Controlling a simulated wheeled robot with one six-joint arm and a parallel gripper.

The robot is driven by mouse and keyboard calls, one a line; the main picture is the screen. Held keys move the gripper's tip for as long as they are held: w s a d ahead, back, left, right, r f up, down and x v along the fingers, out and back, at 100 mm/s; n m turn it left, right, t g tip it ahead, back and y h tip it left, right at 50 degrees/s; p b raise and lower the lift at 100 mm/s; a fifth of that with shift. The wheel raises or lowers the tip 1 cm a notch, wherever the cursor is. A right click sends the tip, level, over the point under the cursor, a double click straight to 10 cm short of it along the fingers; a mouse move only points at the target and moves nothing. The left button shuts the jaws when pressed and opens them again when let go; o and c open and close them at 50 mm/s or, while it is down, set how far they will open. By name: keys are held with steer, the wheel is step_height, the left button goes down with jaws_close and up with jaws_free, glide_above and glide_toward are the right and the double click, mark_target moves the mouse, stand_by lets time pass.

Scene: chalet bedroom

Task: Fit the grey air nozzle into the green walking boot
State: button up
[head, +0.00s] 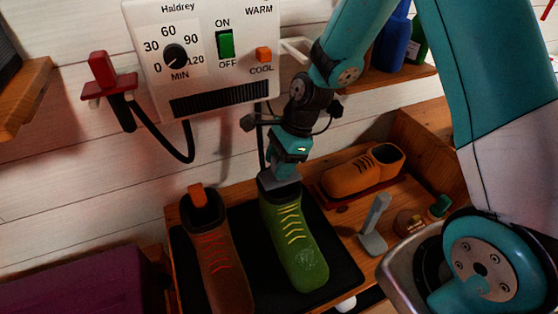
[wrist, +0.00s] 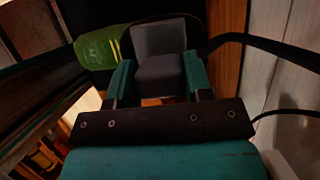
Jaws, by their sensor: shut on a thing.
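The green walking boot (head: 297,245) with yellow laces stands on a black mat (head: 335,250), its toe towards the front. My gripper (head: 284,170) is above the boot's opening, pointing down. It is shut on the grey air nozzle (head: 279,185), which shows at the boot's collar. How deep the nozzle sits in the boot is hidden. In the wrist view the grey nozzle (wrist: 159,50) is between my green fingers (wrist: 161,85), and part of the green boot (wrist: 98,47) shows just left of it.
A brown boot (head: 218,262) with an orange nozzle (head: 198,195) in its top stands to the left. The dryer panel (head: 205,55) hangs behind, with a red nozzle (head: 104,75) beside it. An orange shoe (head: 362,172) and a grey L-shaped piece (head: 375,228) are to the right.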

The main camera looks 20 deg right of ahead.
steer(key=shift+f, duration=0.15)
steer(key=shift+f+b, duration=0.55)
steer(key=shift+f, duration=0.3)
steer(key=o, duration=1.3)
steer(key=v, duration=1.7)
steer(key=shift+d+r+p, duration=0.15)
steer(key=shift+r+p, duration=0.05)
steer(key=shift+p, duration=0.25)
